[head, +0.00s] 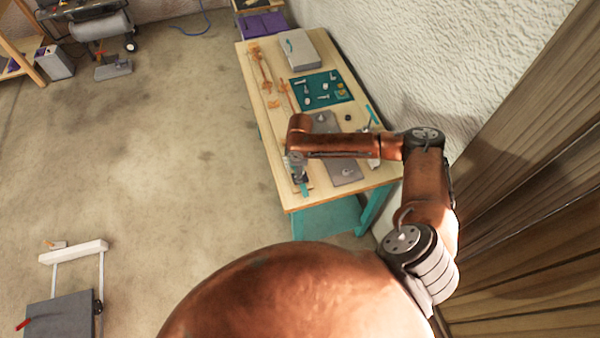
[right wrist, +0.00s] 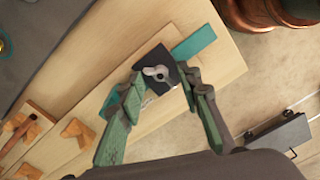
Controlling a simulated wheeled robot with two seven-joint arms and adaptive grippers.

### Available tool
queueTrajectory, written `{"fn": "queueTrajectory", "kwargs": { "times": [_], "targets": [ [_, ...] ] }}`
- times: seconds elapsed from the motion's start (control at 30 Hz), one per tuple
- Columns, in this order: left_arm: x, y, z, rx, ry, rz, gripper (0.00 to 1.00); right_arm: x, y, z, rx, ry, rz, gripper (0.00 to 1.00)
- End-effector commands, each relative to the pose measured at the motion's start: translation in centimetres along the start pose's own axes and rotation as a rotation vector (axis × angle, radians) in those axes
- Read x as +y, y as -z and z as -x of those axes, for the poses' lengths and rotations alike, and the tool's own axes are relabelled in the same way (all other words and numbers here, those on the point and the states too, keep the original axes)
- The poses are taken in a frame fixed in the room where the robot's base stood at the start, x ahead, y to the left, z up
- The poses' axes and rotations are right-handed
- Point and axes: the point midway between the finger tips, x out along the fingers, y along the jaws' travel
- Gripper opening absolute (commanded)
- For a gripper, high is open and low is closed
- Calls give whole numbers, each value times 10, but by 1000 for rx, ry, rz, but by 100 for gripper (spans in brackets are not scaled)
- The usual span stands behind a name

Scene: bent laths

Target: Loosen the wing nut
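The wing nut (right wrist: 160,74) is a small grey metal piece with two wings, on a dark square plate (right wrist: 152,58). The plate lies on a pale wooden board (right wrist: 215,62), with a teal strip (right wrist: 194,43) beside it. My right gripper (right wrist: 164,77) is open, its two greenish fingers apart on either side of the wing nut and plate. I cannot tell whether either finger touches them. In the head view my right gripper (head: 296,162) is over the near left end of the workbench, and hides most of the wing nut's spot. My left gripper is not in view.
The wooden workbench (head: 262,113) stands along the white wall. It carries a teal mat (head: 312,98) with small parts, a grey case (head: 299,49), a grey plate (head: 343,170) and orange-brown wooden pieces (head: 265,80). The floor left of the bench is open.

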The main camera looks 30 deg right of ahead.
Motion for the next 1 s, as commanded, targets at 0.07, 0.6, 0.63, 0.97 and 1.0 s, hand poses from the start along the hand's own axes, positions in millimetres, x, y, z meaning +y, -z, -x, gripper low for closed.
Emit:
{"fn": "queueTrajectory", "kwargs": {
  "times": [0.07,0.6,0.63,0.97,1.0],
  "targets": [
    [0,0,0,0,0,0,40,0,0,-5,0,0,0,32],
    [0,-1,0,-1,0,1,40,0,0,-8,0,-1,1,16],
    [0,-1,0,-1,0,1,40,0,0,-8,0,-1,1,14],
    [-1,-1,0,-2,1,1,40,0,0,-8,0,-1,0,0],
    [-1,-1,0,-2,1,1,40,0,0,-8,0,-1,0,0]
  ]
}}
